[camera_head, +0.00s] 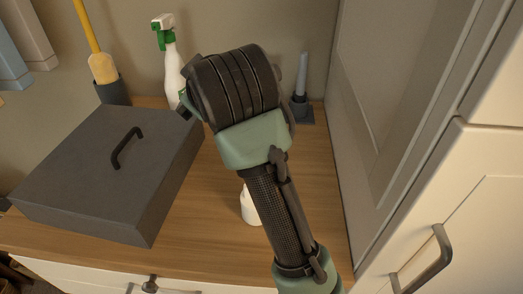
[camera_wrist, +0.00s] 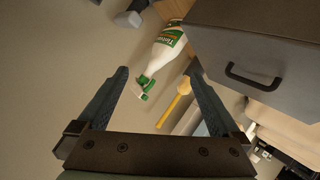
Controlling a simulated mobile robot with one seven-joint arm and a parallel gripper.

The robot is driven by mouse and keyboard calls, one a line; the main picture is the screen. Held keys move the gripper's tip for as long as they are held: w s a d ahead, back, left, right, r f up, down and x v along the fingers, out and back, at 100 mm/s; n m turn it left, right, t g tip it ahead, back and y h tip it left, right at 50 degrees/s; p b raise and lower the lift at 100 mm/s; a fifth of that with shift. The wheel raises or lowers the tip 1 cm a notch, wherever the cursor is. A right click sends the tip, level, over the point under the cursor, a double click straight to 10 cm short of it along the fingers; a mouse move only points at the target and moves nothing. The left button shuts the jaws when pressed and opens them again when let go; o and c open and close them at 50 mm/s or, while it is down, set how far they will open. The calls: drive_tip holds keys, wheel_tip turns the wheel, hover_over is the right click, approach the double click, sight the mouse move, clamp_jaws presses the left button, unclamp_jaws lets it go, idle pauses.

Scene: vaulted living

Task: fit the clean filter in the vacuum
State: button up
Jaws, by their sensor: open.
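I cannot make out a filter or a vacuum for certain in either view. A white object (camera_head: 250,208) stands on the counter, partly hidden behind my arm; I cannot tell what it is. A grey upright piece on a dark base (camera_head: 301,85) stands at the back of the counter, right of my arm. My gripper (camera_wrist: 158,67) is open and empty in the wrist view, its two fingers wide apart. In the head view my arm hides the fingers. The spray bottle (camera_wrist: 168,42) shows beyond the fingertips.
A dark grey box with a handled lid (camera_head: 105,170) covers the left of the wooden counter (camera_head: 215,230). Behind it are the green-and-white spray bottle (camera_head: 172,65) and a yellow-handled brush (camera_head: 102,68) in a dark holder. A tall cabinet (camera_head: 385,110) bounds the right side.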

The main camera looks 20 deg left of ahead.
drive_tip(key=s+d+f+n+g+h+p, duration=0.1)
drive_tip(key=s+d+g+h+p, duration=0.1)
drive_tip(key=d+g+p, duration=0.1)
drive_tip(key=s+d+f+n+g+h+p, duration=0.1)
drive_tip(key=s+d+f+g+h+p, duration=0.1)
drive_tip(key=s+d+g+p, duration=0.1)
drive_tip(key=s+d+f+n+g+h+p, duration=0.1)
drive_tip(key=s+d+n+g+h+p, duration=0.1)
drive_tip(key=p, duration=0.5)
drive_tip(key=shift+s+d+f+g+h, duration=0.15)
drive_tip(key=shift+d+g+h, duration=0.15)
drive_tip(key=shift+d+g, duration=0.3)
drive_tip(key=shift+d+f+g+h, duration=0.1)
drive_tip(key=shift+d+g+h, duration=0.25)
drive_tip(key=shift+d, duration=0.3)
wheel_tip(320, 180, down, 7)
drive_tip(key=b, duration=0.3)
drive_tip(key=shift+s+f, duration=0.1)
drive_tip(key=shift+d+f+b, duration=0.1)
drive_tip(key=shift+f+b, duration=0.85)
drive_tip(key=shift+f, duration=2)
drive_tip(key=c, duration=1.4)
